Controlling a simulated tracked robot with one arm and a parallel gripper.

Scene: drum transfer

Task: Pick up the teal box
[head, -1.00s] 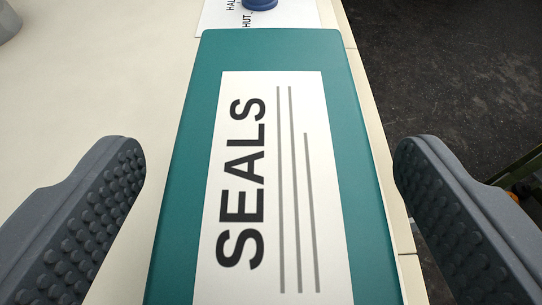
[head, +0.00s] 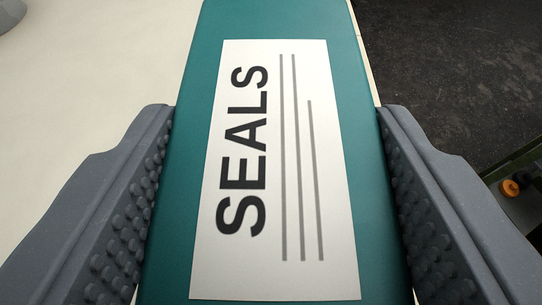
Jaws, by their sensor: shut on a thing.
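The teal box (head: 195,100) fills the middle of the head view, with a white label (head: 275,180) reading "SEALS" and several grey lines on its top. My gripper (head: 275,125) has one grey studded finger on each side of the box. Both fingers are shut against its long sides. The near end of the box runs out of the bottom of the view.
The box is over a cream surface (head: 90,75), which is bare to the left except for a grey object (head: 10,12) at the upper left corner. The surface's edge runs along the box's right side. Beyond it is a dark floor (head: 450,70) with an orange item (head: 510,187) low at the right.

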